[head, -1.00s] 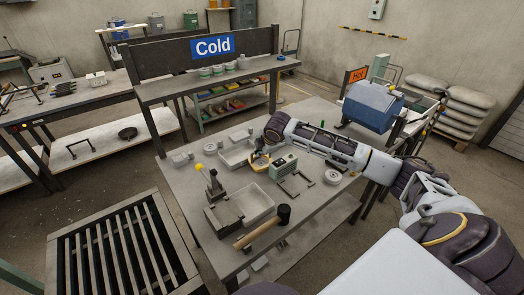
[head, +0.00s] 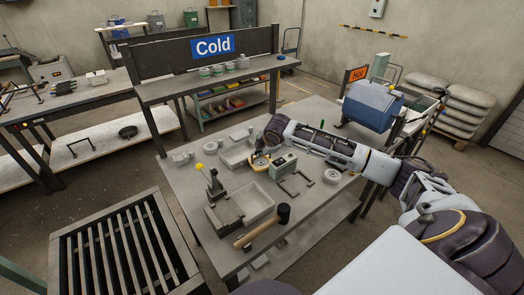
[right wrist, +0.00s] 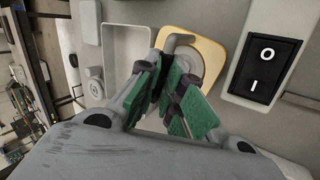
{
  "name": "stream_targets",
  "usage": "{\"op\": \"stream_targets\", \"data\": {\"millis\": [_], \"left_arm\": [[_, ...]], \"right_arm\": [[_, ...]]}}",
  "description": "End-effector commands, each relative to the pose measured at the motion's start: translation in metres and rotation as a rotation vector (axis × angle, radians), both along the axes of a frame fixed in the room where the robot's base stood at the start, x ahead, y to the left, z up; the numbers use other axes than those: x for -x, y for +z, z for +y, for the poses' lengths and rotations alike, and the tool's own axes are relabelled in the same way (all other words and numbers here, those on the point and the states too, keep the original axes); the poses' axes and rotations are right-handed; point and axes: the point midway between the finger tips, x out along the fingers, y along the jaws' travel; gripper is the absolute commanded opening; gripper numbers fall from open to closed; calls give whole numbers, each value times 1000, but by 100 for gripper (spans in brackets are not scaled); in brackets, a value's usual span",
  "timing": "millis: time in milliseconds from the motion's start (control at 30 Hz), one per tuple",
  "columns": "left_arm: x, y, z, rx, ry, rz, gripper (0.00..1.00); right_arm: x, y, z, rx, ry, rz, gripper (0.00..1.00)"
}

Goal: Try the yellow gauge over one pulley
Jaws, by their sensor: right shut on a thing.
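The yellow gauge (head: 259,164) is at the middle of the work table, under my right gripper (head: 262,153). In the right wrist view the gauge (right wrist: 216,52) is a flat yellow plate with a round opening and a bent grey handle (right wrist: 178,40). My right gripper (right wrist: 165,90) is shut on the gauge, its green pads close together at the handle. A pale grey round part, apparently a pulley (right wrist: 190,62), shows within the opening. I cannot tell whether the gauge is seated around it. Another round grey pulley (head: 332,176) lies to the right. My left gripper is not in view.
A grey-green switch box (head: 283,166) stands close right of the gauge; its black switch (right wrist: 265,68) shows in the wrist view. Grey trays (head: 255,204) and (head: 236,154), a mallet (head: 262,228) and a yellow-knobbed stand (head: 213,185) crowd the table. The right front is clear.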

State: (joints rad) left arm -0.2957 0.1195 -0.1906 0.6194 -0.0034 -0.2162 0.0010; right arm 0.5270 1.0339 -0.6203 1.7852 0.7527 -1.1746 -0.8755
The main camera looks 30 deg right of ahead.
Motion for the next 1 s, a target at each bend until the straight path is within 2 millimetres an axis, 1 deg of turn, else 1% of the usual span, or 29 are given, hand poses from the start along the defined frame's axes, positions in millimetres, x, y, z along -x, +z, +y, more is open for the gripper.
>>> {"op": "stream_targets", "data": {"millis": [200, 367, 400, 567, 767, 900, 1000], "left_arm": [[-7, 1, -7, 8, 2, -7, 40], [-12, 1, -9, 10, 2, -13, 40], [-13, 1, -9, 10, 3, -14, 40], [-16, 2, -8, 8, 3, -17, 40], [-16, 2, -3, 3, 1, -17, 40], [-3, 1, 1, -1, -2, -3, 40], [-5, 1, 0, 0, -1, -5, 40]], "right_arm": [[0, 0, 0, 0, 0, -2, 0], [0, 0, 0, -1, 1, -2, 0], [0, 0, 0, -1, 1, -2, 13], [0, 0, 0, 0, 0, -2, 33], [0, 0, 0, 0, 0, -1, 34], [0, -1, 0, 0, 0, 1, 34], [1, 1, 0, 0, 0, 0, 34]]}}
